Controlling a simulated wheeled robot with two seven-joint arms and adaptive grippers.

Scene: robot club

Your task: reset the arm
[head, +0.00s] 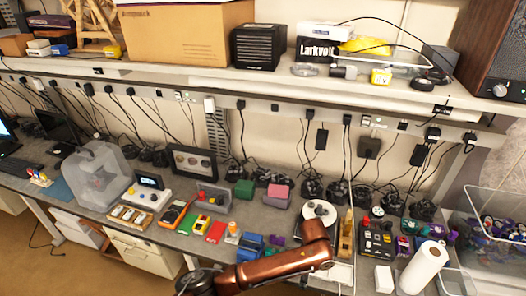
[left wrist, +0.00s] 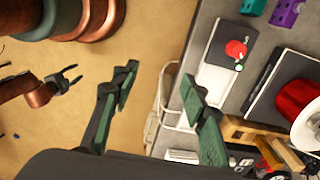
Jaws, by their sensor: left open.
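My copper left arm (head: 275,268) reaches in from the bottom left over the front of the workbench (head: 170,240), its elbow raised. Its gripper does not show in the head view. In the left wrist view my left gripper (left wrist: 158,95) is open and empty, with dark fingers and green pads. One finger is over the floor, the other beside the bench edge. At the left of that view another copper arm of mine ends in a small dark gripper (left wrist: 66,79), its fingers apart with nothing between them, over the floor. It is out of the head view.
Near the left gripper are a dark-topped white tray (left wrist: 215,85) with a red knob, a red cylinder (left wrist: 300,100) and a wooden piece (left wrist: 250,130). A paper towel roll (head: 424,268) stands at the right front.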

